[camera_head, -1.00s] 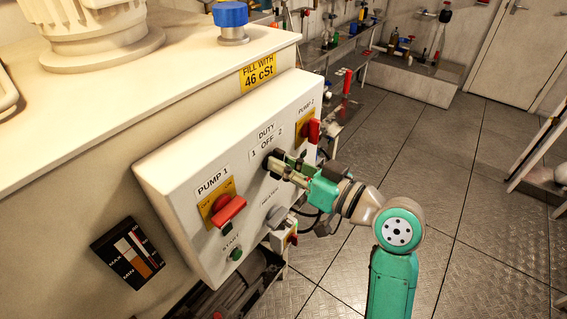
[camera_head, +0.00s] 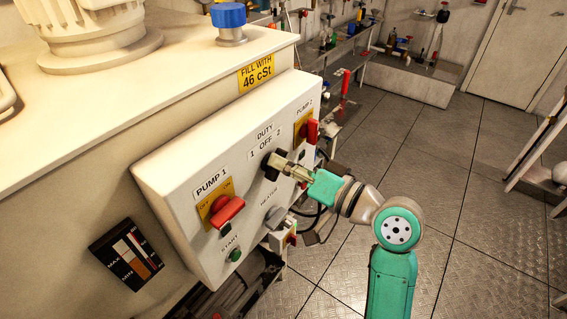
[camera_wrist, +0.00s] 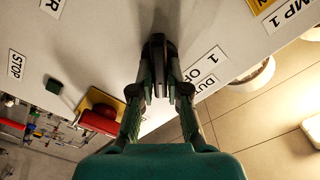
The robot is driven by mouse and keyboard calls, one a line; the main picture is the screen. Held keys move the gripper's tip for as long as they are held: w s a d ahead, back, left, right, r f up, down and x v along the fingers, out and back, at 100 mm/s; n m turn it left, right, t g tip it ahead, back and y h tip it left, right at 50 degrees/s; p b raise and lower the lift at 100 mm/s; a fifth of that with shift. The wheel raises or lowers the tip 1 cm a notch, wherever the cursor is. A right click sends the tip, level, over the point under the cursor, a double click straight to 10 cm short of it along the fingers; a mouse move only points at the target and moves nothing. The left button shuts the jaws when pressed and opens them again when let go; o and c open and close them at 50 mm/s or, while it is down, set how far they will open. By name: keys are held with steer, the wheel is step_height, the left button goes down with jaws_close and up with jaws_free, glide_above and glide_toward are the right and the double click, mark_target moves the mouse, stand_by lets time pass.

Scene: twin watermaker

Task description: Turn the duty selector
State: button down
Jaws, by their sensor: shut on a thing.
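The duty selector (camera_head: 268,166) is a black knob on the white control panel (camera_head: 190,170), under the label reading DUTY, 1, OFF, 2. My gripper (camera_head: 281,167) reaches it from the right and is shut on it. In the wrist view the fingers of my gripper (camera_wrist: 158,88) close on both sides of the dark knob (camera_wrist: 157,52). The labels appear strongly rotated there. The fingers partly cover the knob, and I cannot tell which position it points to.
The pump 1 switch (camera_head: 226,211) has a red handle, left of the selector. The red pump 2 switch (camera_head: 312,131) is close by on the upper right. The heater knob (camera_head: 275,215) and green start button (camera_head: 235,255) are below. Open floor (camera_head: 420,150) lies right.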

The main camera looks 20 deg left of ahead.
stand_by(0.3)
steer(key=c, duration=1.2)
jaws_free()
steer(key=shift+o, duration=0.2)
steer(key=v, duration=1.2)
steer(key=shift+f, duration=0.1)
